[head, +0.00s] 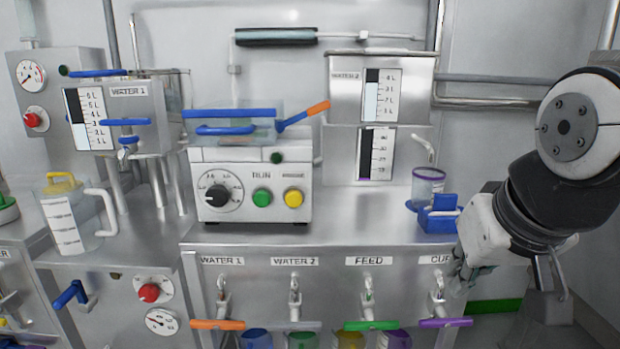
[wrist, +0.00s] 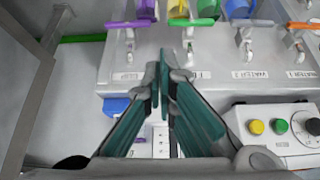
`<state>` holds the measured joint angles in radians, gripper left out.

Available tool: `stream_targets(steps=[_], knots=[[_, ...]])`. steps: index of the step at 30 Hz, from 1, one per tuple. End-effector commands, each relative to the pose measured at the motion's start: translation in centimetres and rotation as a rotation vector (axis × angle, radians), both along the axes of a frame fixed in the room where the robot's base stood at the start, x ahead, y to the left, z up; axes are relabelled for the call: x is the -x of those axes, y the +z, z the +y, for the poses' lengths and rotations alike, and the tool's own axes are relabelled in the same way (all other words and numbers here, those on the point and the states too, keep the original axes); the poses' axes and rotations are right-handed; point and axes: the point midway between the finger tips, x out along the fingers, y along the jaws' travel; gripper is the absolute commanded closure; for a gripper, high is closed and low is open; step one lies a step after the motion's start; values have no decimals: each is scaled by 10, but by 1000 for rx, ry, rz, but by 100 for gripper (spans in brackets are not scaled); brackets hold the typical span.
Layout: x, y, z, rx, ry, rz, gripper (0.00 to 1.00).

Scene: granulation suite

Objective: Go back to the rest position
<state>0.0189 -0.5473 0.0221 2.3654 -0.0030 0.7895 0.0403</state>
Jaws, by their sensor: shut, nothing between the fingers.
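My gripper (head: 466,275) is at the right in the head view, in front of the bench's right end, near the purple-handled tap (head: 445,322). In the wrist view my gripper (wrist: 160,78) has its fingers together at the tips, with nothing between them. It points toward the row of taps, and the purple handle (wrist: 131,23) and green handle (wrist: 191,21) lie just beyond the fingertips. I cannot tell the exact gap to the taps.
The control box (head: 250,185) with green and yellow buttons stands on the bench. A blue holder (head: 438,214) and a purple-rimmed cup (head: 427,186) are near the arm. Coloured cups (head: 349,340) stand below the taps. A clear jug (head: 72,215) is at left.

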Motion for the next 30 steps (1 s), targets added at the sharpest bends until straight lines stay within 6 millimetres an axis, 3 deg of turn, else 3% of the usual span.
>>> stream_targets(steps=[1, 6, 14, 23, 30], knots=[[28, -12, 0, -2, -2, 68, 100], [107, -43, 0, -10, -6, 284, 100], [201, -67, 1, -17, -8, 536, 100], [185, -14, 0, -14, -3, 476, 100], [177, 44, -1, -11, 4, 417, 100]])
